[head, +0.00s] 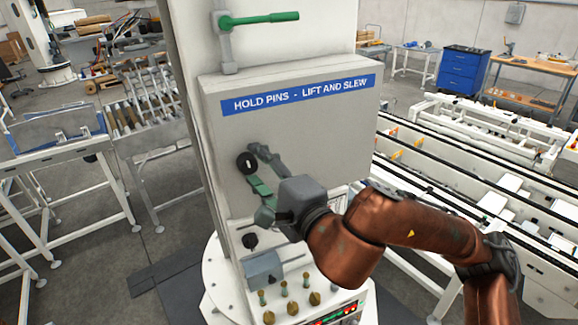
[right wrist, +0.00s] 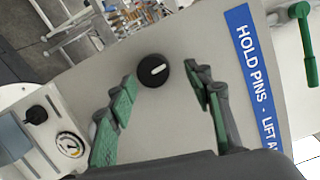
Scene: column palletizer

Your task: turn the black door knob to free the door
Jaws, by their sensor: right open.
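The black door knob (head: 247,162) is round with a white mark, on the front of a grey door (head: 330,115) under a blue "HOLD PINS - LIFT AND SLEW" label. In the right wrist view the knob (right wrist: 153,70) shows between and just beyond the open fingertips. My right gripper (head: 255,168) is at the knob, its green-padded fingers apart; in the right wrist view the gripper (right wrist: 163,88) has clear space on both sides of the knob. Whether any finger touches it cannot be told. The door looks closed. My left gripper is not in view.
A green-handled lever (head: 258,19) is above the door. Below are a smaller black knob (head: 250,241), a grey box (head: 262,268) and several brass-coloured knobs (head: 290,308). A round gauge (right wrist: 69,145) shows in the right wrist view. Conveyors (head: 480,190) stand to the right.

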